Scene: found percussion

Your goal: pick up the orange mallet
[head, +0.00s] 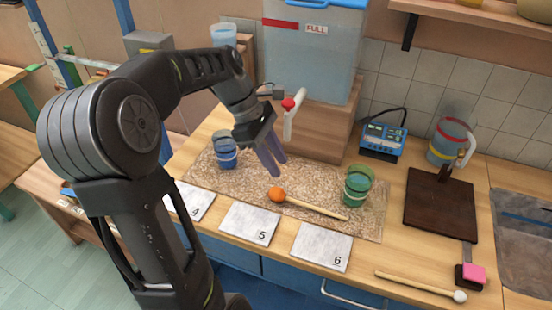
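The orange mallet has a round orange head (277,194) and a pale wooden stick (315,208). It lies on a speckled brown mat (225,180) on the wooden counter, its stick running right toward the foot of the green cups (357,186). My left gripper (276,168) is above the mat, a little behind and above the orange head in the picture. Its two fingers point down and appear slightly apart, with nothing between them. It does not touch the mallet. My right gripper is not in view.
Blue cups (226,150) stand at the mat's left. Cards 5 (249,223) and 6 (321,246) lie in front. A water tank with a red-handled tap (289,104) rises behind. A white-headed mallet (420,286) lies front right, near a dark board (440,205).

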